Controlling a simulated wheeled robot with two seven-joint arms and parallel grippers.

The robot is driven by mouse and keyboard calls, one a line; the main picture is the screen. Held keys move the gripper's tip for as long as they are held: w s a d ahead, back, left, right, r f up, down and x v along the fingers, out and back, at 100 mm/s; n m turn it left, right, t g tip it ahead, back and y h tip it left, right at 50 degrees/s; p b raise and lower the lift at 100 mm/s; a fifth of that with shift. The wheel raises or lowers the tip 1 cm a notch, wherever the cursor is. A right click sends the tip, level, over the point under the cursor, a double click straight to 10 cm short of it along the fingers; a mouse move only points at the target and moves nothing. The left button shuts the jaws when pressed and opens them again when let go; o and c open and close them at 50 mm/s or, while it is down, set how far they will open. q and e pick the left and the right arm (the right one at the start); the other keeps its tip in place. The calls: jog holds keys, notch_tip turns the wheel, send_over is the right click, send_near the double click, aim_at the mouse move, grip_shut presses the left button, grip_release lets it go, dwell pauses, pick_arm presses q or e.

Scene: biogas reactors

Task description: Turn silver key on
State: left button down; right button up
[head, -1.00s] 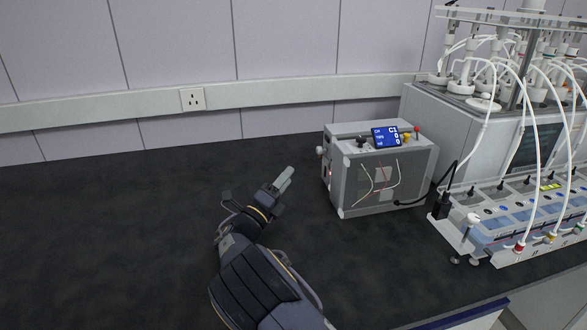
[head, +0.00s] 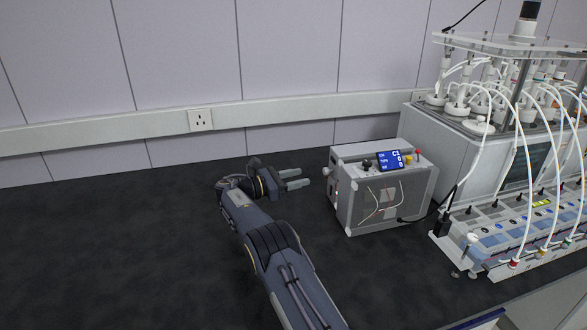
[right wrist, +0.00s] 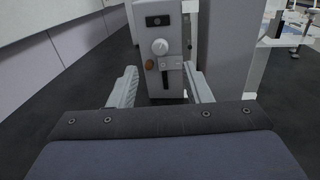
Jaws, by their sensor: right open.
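The grey instrument box (head: 375,205) stands on the dark bench, with a small blue display on top. A round silver knob (head: 326,171), which may be the silver key, sticks out from its left end; it also shows in the right wrist view (right wrist: 159,46), on the narrow end panel. Whether it is turned on cannot be told. My right gripper (head: 303,178) is open and empty, a short way left of that end panel and pointing at it. In the right wrist view its fingers (right wrist: 162,74) stand apart, below the knob in the picture. My left gripper is not in view.
A brown button (right wrist: 149,65) and a dark slot (right wrist: 165,78) are below the knob. The large reactor unit (head: 460,150) with white tubes stands right of the box. A wall socket (head: 200,119) is behind. The bench to the left is clear.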

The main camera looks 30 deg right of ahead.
aim_at(324, 172)
jog(key=d, duration=0.2)
jog(key=s+d, duration=0.1)
jog(key=d, duration=0.2)
jog(key=d+p, duration=0.1)
jog(key=d, duration=0.1)
jog(key=shift+s+d, duration=0.2)
jog(key=shift+d, duration=0.15)
jog(key=shift+c, duration=0.5)
grip_shut()
jog(key=shift+f+m+b, duration=0.2)
jog(key=shift+m+b, duration=1.2)
jog(key=shift+b, duration=0.1)
jog(key=m+b, duration=0.2)
jog(key=m, duration=0.1)
jog(key=shift+m+h, duration=0.3)
jog(key=shift+m, duration=0.1)
jog(key=m+b, duration=0.1)
jog(key=m, duration=0.1)
jog(key=shift+m+g, duration=0.7)
jog(key=shift+m, duration=1.7)
